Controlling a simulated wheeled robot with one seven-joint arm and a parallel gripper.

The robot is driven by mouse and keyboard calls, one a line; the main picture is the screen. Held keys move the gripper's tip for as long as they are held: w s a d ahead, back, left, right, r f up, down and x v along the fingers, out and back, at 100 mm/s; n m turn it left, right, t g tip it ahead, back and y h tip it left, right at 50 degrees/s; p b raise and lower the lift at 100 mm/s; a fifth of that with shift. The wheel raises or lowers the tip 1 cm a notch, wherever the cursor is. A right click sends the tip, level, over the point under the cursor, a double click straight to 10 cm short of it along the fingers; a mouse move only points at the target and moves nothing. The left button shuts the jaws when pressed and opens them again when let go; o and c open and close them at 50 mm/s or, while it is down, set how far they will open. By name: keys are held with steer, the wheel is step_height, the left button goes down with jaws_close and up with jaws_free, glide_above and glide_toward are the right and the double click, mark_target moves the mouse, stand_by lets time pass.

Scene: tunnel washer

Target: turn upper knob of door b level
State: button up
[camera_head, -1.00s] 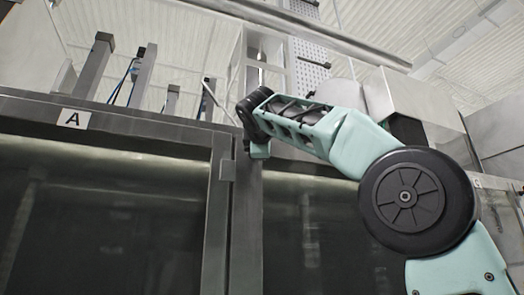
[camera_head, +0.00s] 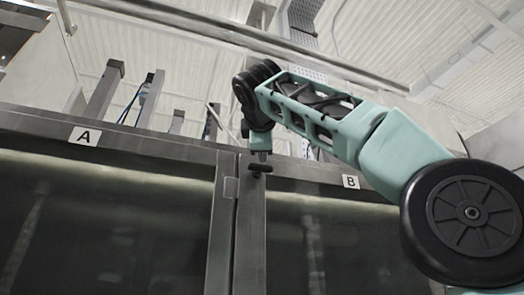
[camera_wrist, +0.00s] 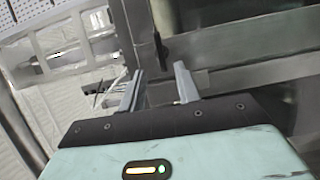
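Door B (camera_head: 330,240) is the dark-glazed panel right of the centre post, under a white "B" label (camera_head: 351,181). Its upper knob (camera_head: 258,168) is a small dark handle near the top of that post, just below my gripper (camera_head: 262,155) in the head view. In the wrist view the knob (camera_wrist: 161,46) is a dark, elongated shape lying roughly along the finger direction, just beyond the gap between my fingertips (camera_wrist: 160,70). The two grey fingers are apart with nothing between them. The exact distance to the knob is hard to tell.
Door A (camera_head: 100,220), labelled "A" (camera_head: 85,137), fills the left. A metal frame beam (camera_head: 170,149) runs above both doors. Upright metal posts (camera_head: 103,90) stand behind it. A rail (camera_head: 220,35) crosses overhead.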

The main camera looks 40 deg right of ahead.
steer(key=v, duration=0.5)
steer(key=shift+s+a, duration=0.1)
stand_by(0.4)
